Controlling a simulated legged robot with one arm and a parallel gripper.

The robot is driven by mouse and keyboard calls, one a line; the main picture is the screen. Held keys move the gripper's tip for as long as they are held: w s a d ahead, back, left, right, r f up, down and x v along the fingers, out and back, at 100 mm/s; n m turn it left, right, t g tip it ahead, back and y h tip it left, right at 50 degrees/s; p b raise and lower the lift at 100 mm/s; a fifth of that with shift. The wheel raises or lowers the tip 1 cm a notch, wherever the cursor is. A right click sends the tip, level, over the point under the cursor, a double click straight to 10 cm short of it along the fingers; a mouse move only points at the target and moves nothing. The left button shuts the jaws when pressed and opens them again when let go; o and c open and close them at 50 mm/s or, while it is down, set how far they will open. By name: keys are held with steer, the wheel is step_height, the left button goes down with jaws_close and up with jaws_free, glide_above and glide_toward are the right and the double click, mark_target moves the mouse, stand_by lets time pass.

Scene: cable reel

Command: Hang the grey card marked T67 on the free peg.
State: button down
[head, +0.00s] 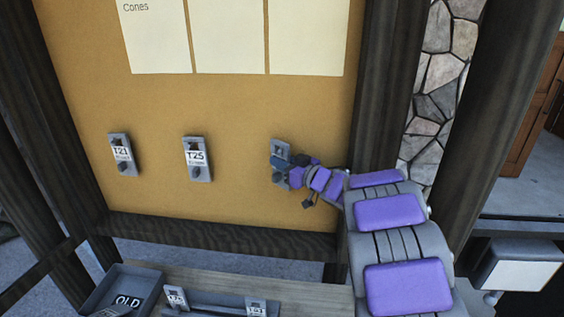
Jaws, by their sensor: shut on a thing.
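A grey card (278,148) is at the right side of the tan board, level with two hanging cards. My gripper (290,163) is shut on it from the right and covers its middle, so its marking cannot be read. Whether the card is on a peg or only held against the board cannot be told. A grey card marked T21 (121,154) hangs at the left, and a grey card marked T25 (197,158) hangs in the middle.
Below the board is a wooden shelf (215,277). On it are a grey tray marked OLD (147,281) and two more grey cards, one left (177,297) and one right (257,306). A dark post (382,90) stands right of the board.

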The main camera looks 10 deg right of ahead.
stand_by(0.3)
steer(key=c, duration=1)
jaws_free()
steer(key=shift+a, duration=0.25)
steer(key=shift+d, duration=0.1)
steer(key=shift+s+d, duration=0.25)
steer(key=v, duration=1.6)
steer(key=shift+s+b, duration=0.3)
